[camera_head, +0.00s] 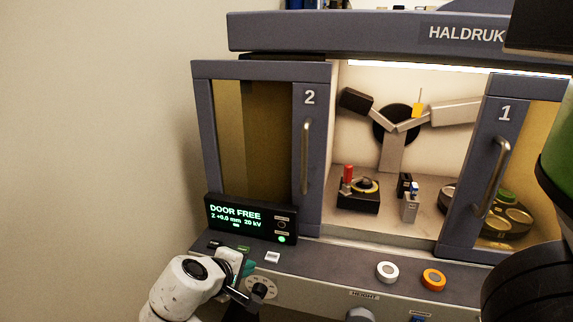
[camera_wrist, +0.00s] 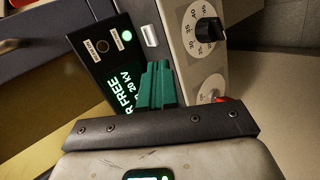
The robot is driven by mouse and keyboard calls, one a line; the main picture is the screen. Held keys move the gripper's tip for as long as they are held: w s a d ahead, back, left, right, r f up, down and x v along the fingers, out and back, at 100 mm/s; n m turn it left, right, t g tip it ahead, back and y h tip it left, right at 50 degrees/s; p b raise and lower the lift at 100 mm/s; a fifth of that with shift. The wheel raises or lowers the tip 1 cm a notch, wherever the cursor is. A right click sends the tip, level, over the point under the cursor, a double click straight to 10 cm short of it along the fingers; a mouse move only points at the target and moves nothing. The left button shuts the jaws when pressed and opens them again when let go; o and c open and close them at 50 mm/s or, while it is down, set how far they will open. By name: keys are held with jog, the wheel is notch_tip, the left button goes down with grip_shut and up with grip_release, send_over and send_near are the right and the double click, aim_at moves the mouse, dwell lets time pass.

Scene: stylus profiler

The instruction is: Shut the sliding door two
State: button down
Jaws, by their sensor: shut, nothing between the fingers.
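Sliding door two (camera_head: 310,200) is a blue-grey framed door with a dark amber window and a vertical metal handle (camera_head: 305,157). It stands at the left of the cabinet in the head view, with a wide opening between it and door one (camera_head: 470,215). My gripper (camera_head: 243,264) is at the lower left, low in front of the display box and well below the handle, touching no part of the door that I can see. Its green fingers (camera_wrist: 160,82) are together and empty in the wrist view. Door two's lower left is hidden behind the display box.
The display box (camera_head: 250,218) reads "DOOR FREE"; it also shows close in the wrist view (camera_wrist: 100,55). A dial (camera_head: 262,288) is near my gripper. White (camera_head: 388,272) and orange (camera_head: 433,279) ring buttons sit on the ledge. A red-knobbed device (camera_head: 357,195) stands inside the opening.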

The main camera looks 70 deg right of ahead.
jog(key=w+d+r+m+g+h, duration=0.2)
jog(key=r+g+h, duration=0.15)
jog(key=r, duration=0.95)
jog(key=w+d+r+m+g+h, duration=0.1)
jog(key=d+r+m+g+h, duration=0.3)
jog(key=r, duration=0.8)
jog(key=s+d+n+y+p, duration=0.1)
jog(key=s+d+y, duration=0.1)
jog(key=s+d, duration=0.5)
jog(key=shift+s+d+n, duration=0.15)
jog(key=shift+s+n, duration=0.15)
jog(key=shift+s, duration=0.25)
